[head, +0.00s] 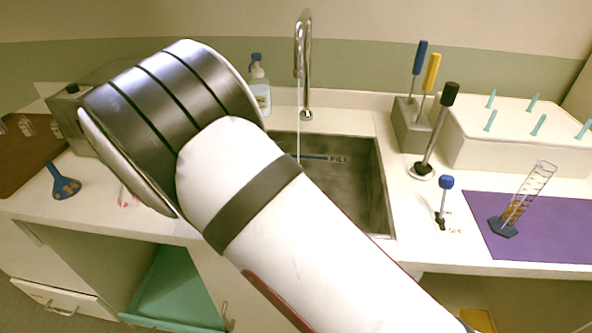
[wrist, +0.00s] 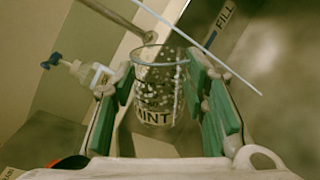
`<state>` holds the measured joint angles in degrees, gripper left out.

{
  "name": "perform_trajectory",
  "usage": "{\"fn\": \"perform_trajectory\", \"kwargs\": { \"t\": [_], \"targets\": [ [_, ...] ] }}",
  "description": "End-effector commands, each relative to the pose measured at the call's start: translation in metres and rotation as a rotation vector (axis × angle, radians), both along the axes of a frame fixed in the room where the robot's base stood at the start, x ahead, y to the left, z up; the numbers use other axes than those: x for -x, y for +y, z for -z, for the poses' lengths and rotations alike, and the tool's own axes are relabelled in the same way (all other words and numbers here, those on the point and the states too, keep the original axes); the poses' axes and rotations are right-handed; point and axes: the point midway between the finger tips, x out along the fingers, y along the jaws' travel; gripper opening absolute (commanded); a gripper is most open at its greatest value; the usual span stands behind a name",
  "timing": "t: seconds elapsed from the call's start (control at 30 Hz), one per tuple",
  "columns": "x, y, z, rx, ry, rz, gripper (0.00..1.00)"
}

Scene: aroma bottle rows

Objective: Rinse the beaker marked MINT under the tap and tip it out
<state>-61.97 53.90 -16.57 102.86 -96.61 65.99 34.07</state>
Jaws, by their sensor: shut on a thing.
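In the wrist view, my gripper (wrist: 161,78) is shut on a clear glass beaker (wrist: 158,92) with a black MINT label, its green pads on either side. White specks show on the glass; I cannot tell whether they are drops. The chrome tap (head: 303,60) stands behind the sink (head: 365,180), and a thin stream of water (head: 298,145) falls from it. In the wrist view the stream (wrist: 225,68) passes beside the beaker's rim and carries on past it. In the head view my arm hides the gripper and beaker.
A blue-capped bottle (head: 260,90) stands left of the tap. Right of the sink are a tool block (head: 412,130), a white peg stand (head: 500,150) and a measuring cylinder (head: 525,195) on a purple mat (head: 555,235). A blue funnel (head: 64,184) lies at left.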

Motion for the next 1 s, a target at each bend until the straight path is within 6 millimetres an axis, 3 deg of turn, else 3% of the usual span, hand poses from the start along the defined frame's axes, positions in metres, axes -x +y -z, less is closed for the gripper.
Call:
{"fn": "perform_trajectory", "kwargs": {
  "t": [0.33,0.73,1.0],
  "targets": [
    [-0.001,0.002,0.000,0.033,0.010,0.000,0.13],
    [-0.007,0.021,-0.003,0.415,0.136,0.001,0.13],
    [-0.008,0.024,-0.004,0.482,0.159,0.001,0.13]
  ]
}}
